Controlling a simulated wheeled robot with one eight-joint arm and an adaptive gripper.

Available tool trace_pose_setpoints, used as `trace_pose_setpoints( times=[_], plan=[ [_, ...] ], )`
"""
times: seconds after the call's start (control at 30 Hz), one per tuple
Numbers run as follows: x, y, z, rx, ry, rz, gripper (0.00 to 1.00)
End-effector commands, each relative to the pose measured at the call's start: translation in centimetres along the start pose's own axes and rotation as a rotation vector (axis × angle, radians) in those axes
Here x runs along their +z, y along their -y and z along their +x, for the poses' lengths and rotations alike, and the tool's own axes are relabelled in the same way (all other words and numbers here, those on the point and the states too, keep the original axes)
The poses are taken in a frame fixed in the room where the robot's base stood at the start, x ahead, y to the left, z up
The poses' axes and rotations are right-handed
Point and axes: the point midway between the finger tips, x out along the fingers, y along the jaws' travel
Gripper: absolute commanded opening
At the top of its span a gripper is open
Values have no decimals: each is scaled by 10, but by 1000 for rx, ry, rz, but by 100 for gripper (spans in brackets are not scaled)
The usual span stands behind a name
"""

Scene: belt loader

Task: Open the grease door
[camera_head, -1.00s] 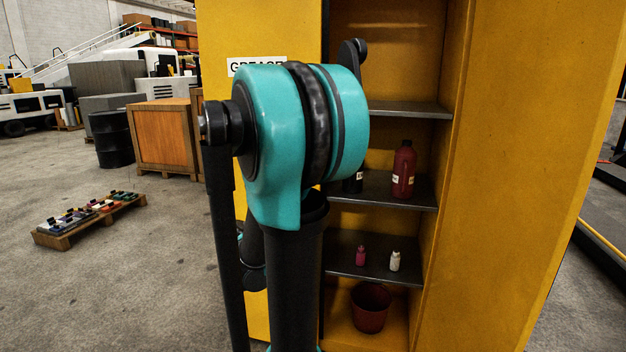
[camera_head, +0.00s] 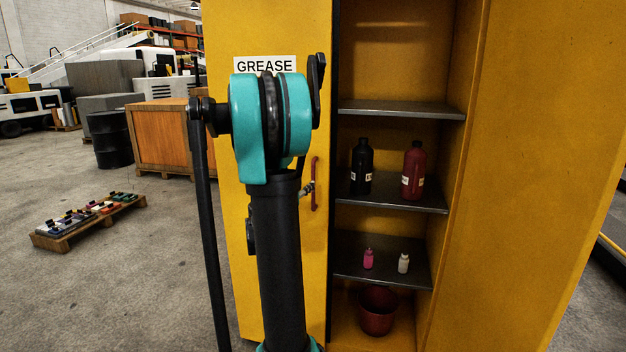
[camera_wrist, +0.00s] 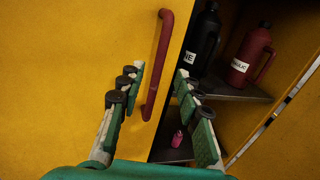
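The grease door (camera_head: 285,240) is a yellow panel on the left of the cabinet and looks closed. It carries a white GREASE label (camera_head: 265,65) and, near its right edge, a red vertical handle (camera_head: 316,183). In the wrist view, the handle (camera_wrist: 157,70) appears tilted between the two spread fingers of my gripper (camera_wrist: 160,75). The fingers are open and hold nothing; I cannot tell whether either touches the handle. In the head view my arm hides most of the gripper, with a small part showing just left of the handle.
The cabinet's right side stands open with dark shelves (camera_head: 400,108). They hold a black bottle (camera_head: 362,168), a red bottle (camera_head: 413,170) and small bottles, with a red bucket (camera_head: 377,312) below. A yellow panel (camera_head: 530,150) stands at right. Open floor (camera_head: 120,290) lies left.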

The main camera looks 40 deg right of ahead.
Motion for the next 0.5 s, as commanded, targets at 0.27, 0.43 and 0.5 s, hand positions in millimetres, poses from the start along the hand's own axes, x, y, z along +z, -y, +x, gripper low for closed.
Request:
trace_pose_setpoints(
  times=[0.27, 0.43, 0.5],
  plan=[
    [0, 0, 53, -1, 0, 1, 34],
    [0, 0, 72, 0, 0, 1, 34],
    [0, 0, 77, 0, 0, 1, 34]
  ],
)
